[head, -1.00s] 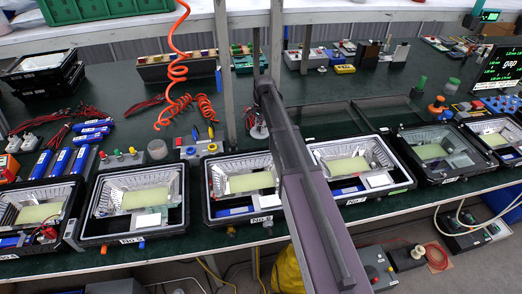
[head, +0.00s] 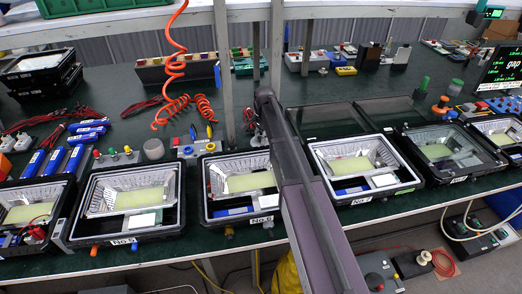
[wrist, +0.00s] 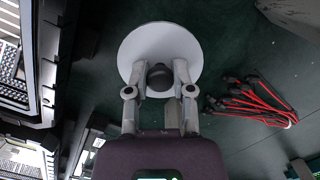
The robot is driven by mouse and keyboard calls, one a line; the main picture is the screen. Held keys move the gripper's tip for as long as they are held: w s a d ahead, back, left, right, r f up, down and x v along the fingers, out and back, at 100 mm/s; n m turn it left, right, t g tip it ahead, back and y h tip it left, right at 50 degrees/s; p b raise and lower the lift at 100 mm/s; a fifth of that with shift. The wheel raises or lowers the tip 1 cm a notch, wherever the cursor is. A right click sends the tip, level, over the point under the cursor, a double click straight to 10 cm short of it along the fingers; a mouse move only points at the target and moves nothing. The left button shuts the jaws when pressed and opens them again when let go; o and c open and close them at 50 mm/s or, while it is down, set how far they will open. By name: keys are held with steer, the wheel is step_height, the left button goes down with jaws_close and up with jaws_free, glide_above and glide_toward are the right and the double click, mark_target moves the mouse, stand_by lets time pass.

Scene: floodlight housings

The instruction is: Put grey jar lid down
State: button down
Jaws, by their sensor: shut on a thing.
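In the wrist view my gripper (wrist: 160,92) has its two fingers closed around a dark round knob in the middle of a pale grey disc, the grey jar lid (wrist: 160,38). The lid is seen face-on beyond the fingertips, over the dark green bench top (wrist: 225,35). I cannot tell whether it touches the bench. In the head view my arm reaches over the bench between two floodlight housings, and it hides the gripper and lid.
Red-and-black leads (wrist: 255,103) lie right of the lid in the wrist view. Floodlight housings (wrist: 18,60) line the left there. In the head view, open housings (head: 125,240) fill the bench front, and a metal post (head: 277,60) stands behind my arm. Bare bench lies around the lid.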

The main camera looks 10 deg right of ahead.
mark_target(260, 145)
steer(key=shift+f, duration=0.25)
steer(key=shift+f+b, duration=1.85)
steer(key=shift+b, duration=0.1)
steer(key=shift+f, duration=0.2)
steer(key=shift+c, duration=2.4)
jaws_free()
steer(key=shift+r, duration=0.1)
steer(key=shift+r, duration=0.15)
steer(key=r+p, duration=0.8)
steer(key=d+r+p, duration=0.1)
steer(key=r+p, duration=0.3)
steer(key=shift+w+d, duration=0.1)
steer(key=shift+w, duration=0.3)
steer(key=shift+s, duration=0.1)
